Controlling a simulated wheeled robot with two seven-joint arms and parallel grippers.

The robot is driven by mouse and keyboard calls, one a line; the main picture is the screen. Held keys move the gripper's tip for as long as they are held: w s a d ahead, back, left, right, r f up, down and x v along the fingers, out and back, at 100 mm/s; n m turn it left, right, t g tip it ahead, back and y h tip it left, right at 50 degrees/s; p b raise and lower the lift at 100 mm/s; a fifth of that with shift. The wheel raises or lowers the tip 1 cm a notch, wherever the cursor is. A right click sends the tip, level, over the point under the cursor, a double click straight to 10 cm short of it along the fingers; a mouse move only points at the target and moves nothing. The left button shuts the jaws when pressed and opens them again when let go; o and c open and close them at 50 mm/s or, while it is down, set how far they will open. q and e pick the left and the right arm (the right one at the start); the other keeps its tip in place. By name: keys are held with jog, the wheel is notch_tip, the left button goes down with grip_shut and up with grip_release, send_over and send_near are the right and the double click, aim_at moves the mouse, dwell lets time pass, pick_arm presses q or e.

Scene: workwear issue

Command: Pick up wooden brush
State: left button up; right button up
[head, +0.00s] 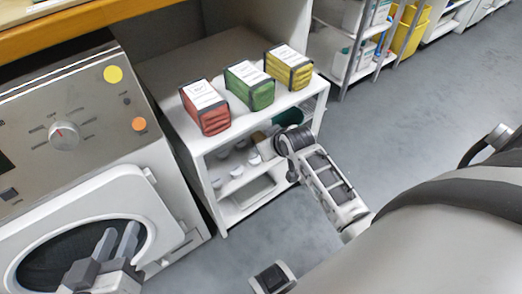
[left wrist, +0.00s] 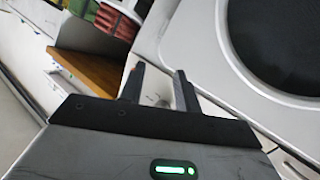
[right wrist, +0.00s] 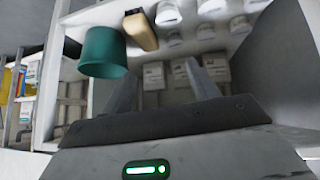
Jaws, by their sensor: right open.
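The wooden brush (right wrist: 141,30) appears as a tan block with a dark end in the right wrist view, on a shelf of the white unit, beside a green cup (right wrist: 105,52). In the head view a small brown part of the brush (head: 259,138) shows near my right arm. My right gripper (right wrist: 165,88) is open and empty, its fingers pointing toward the shelves and apart from the brush. Its fingertips are hidden in the head view. My left gripper (head: 119,236) is open and empty in front of the washing machine door; its parted fingers also show in the left wrist view (left wrist: 160,80).
Red (head: 206,107), green (head: 249,86) and yellow (head: 288,67) packs stand on the white shelf unit (head: 197,143). Several white cups (right wrist: 168,14) are near the brush. The washing machine (head: 70,125) is at left. Grey floor (head: 385,125) is clear at right.

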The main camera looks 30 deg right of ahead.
jog(key=shift+m+g, duration=0.7)
jog(key=shift+m, duration=0.1)
jog(key=w+d+f+b, duration=0.1)
jog(key=w+f+b, duration=0.1)
jog(key=w+d+f+b, duration=0.1)
jog(key=w+f+b, duration=0.1)
jog(key=w+d+f+b, duration=0.2)
jog(key=shift+w+f, duration=0.1)
jog(key=shift+f, duration=0.3)
jog(key=b+x, duration=0.4)
jog(key=x, duration=0.1)
jog(key=shift+b+x, duration=0.85)
jog(key=shift+x, duration=0.25)
pick_arm(q)
jog(key=t+h, duration=0.1)
jog(key=w+d+r+m+t+h, duration=0.1)
jog(key=t, duration=0.1)
jog(key=w+r+t+h, duration=0.1)
jog(key=shift+d+m+t+h, duration=0.3)
jog(key=shift+d+h, duration=0.1)
pick_arm(e)
jog(key=c, duration=0.9)
